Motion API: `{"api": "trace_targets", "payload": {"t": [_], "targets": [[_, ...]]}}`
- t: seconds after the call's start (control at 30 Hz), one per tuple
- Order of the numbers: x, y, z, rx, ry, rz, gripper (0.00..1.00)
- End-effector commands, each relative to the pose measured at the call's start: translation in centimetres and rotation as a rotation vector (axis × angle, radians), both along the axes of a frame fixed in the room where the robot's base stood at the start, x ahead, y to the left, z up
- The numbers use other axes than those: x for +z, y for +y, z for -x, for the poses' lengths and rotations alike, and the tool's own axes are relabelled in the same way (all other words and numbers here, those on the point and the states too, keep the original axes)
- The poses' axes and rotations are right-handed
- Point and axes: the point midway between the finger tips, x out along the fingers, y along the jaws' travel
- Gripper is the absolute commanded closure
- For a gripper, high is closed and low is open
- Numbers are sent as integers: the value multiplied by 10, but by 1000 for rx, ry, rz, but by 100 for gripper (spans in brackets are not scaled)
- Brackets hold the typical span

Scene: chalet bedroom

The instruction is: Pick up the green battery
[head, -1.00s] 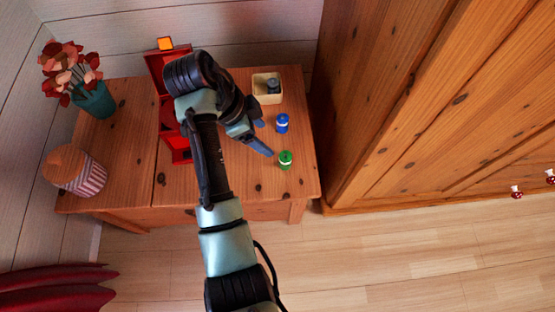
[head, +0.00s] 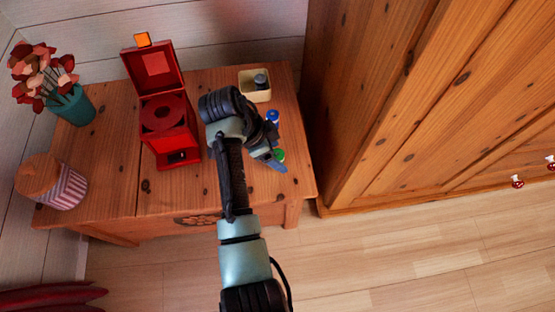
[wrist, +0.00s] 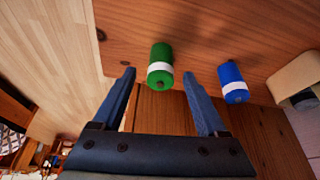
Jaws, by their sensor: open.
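The green battery (wrist: 160,66) has a white band. In the wrist view it lies ahead of my gripper (wrist: 158,82), in line with the gap between the two open fingers. Nothing is held. In the head view my gripper (head: 282,158) is over the right part of the wooden dresser (head: 110,185) and partly covers the green battery (head: 279,154). A blue battery (wrist: 233,82) with a white band is just right of the right finger in the wrist view. It also shows beyond the gripper in the head view (head: 272,116).
A cream box (head: 255,92) holding a dark grey item (head: 261,80) is at the dresser's back right. An open red box (head: 168,120), a flower vase (head: 74,106) and a striped jar (head: 64,190) stand to the left. A tall wooden wardrobe (head: 370,90) rises on the right.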

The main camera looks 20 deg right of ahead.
Motion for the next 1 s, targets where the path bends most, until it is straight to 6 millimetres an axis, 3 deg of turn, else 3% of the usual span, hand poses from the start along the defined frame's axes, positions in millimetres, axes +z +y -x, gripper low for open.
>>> {"api": "trace_targets", "payload": {"t": [0.07, 0.27, 0.37, 0.7, 1.0], "targets": [[-9, -3, 1, 0, 1, -1, 24], [-8, -3, 0, 1, -1, -1, 24], [-8, -3, 0, 0, -1, 0, 39], [-8, -3, 0, 0, -1, 0, 100], [-7, -3, 0, 1, -2, 0, 100]]}}
